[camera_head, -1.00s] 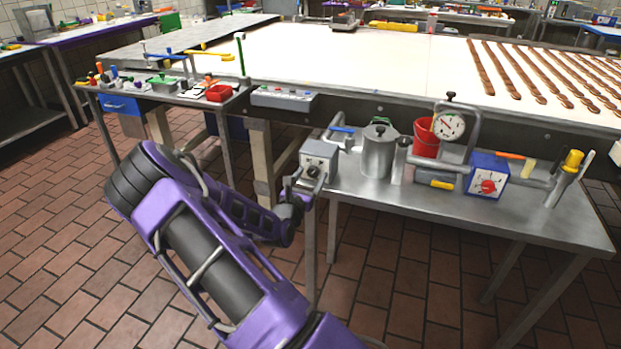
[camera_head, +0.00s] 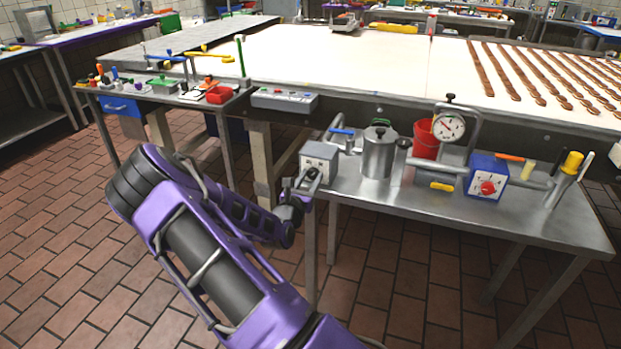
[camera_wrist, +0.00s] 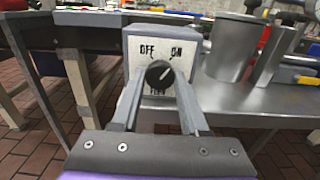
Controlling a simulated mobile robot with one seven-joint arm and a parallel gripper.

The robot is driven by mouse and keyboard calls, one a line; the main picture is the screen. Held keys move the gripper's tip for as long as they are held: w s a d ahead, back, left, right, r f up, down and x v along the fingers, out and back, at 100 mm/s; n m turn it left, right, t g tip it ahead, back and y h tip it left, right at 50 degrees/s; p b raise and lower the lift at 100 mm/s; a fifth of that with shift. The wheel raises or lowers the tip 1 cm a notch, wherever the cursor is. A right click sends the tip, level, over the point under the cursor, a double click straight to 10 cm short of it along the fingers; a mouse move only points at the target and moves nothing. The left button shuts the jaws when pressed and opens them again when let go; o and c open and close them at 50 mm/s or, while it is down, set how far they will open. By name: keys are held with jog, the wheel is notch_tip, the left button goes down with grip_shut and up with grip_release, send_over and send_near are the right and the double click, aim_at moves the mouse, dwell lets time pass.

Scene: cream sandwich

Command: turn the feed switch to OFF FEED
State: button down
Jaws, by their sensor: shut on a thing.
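The feed switch is a grey box (camera_head: 320,160) at the left end of the steel side table. In the wrist view its pale face (camera_wrist: 143,58) reads OFF at upper left and ON at upper right, with lettering below the knob partly hidden. The round black knob (camera_wrist: 159,75) has a white pointer mark aimed up and right, toward ON. My gripper (camera_wrist: 160,84) has one finger on each side of the knob and is shut on it. In the head view my gripper (camera_head: 306,183) is at the front of the box, covering the knob.
A steel pot (camera_head: 378,152) stands just right of the switch. Beyond it are a red bucket (camera_head: 426,140), a pressure gauge (camera_head: 449,127) and a blue box with a red knob (camera_head: 487,177). The long work table's edge runs behind. The floor in front is clear.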

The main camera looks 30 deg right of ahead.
jog(key=shift+r, duration=0.1)
jog(key=n+p, duration=0.7)
jog(key=shift+n, duration=0.3)
jog(key=n+p, duration=0.1)
jog(key=n, duration=0.2)
jog(key=shift+s+p, duration=0.1)
jog(key=shift+p, duration=0.3)
jog(key=shift+n, duration=1.5)
jog(key=shift+c, duration=2.1)
grip_release()
